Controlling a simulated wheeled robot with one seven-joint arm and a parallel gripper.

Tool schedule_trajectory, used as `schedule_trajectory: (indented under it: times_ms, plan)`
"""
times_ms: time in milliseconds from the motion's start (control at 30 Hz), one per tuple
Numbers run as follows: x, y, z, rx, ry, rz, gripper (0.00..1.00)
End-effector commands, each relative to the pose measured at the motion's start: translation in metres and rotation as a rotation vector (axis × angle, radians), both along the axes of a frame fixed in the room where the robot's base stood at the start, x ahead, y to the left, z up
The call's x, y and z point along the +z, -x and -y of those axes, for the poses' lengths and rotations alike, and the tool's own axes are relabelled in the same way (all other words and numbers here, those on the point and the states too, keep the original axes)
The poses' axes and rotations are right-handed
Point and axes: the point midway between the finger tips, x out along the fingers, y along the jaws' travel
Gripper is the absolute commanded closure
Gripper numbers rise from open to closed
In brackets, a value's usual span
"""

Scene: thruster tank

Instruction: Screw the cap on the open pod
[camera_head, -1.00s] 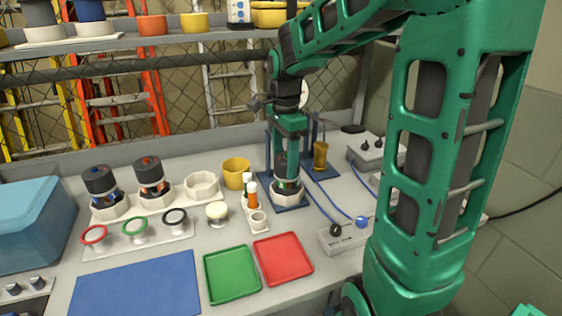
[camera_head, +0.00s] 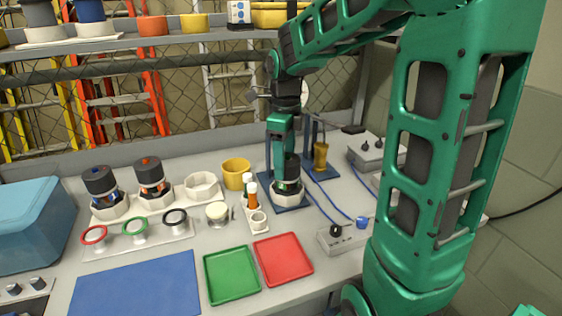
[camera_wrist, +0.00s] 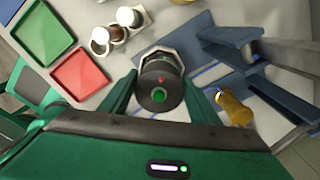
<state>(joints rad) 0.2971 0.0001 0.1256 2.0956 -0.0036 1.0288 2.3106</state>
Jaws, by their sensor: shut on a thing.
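The pod (camera_head: 287,187) stands upright in a white octagonal holder (camera_head: 287,199) on the blue stand at the back right of the bench. The dark round cap (camera_wrist: 158,78), with a green dot and a red mark on top, sits over the pod. My gripper (camera_wrist: 161,92) is shut on the cap, with a green finger on each side. In the head view my gripper (camera_head: 287,165) comes down from above and partly hides the cap. I cannot tell how far the cap is threaded.
Two capped pods (camera_head: 101,190) (camera_head: 153,180) and an empty holder (camera_head: 202,186) stand to the left. A yellow cup (camera_head: 236,173) and a rack of small vials (camera_head: 252,205) are close by. A blue post and an amber piece (camera_head: 320,155) stand just right. Green (camera_head: 231,273) and red (camera_head: 283,259) trays lie in front.

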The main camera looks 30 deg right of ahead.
Motion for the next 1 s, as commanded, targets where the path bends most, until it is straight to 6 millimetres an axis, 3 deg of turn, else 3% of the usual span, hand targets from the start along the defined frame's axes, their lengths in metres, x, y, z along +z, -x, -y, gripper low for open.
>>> schedule_trajectory:
  times_ms: [133,167,233,633,1000]
  plan:
    - [-0.003,0.004,-0.002,0.002,-0.003,-0.015,0.64]
    - [-0.003,0.004,-0.002,0.002,-0.003,-0.015,0.37]
    - [-0.003,0.004,-0.001,0.002,-0.003,-0.014,0.22]
    - [0.005,0.001,0.000,0.003,-0.001,-0.006,0.22]
    - [0.069,0.000,0.000,0.002,-0.001,-0.004,0.22]
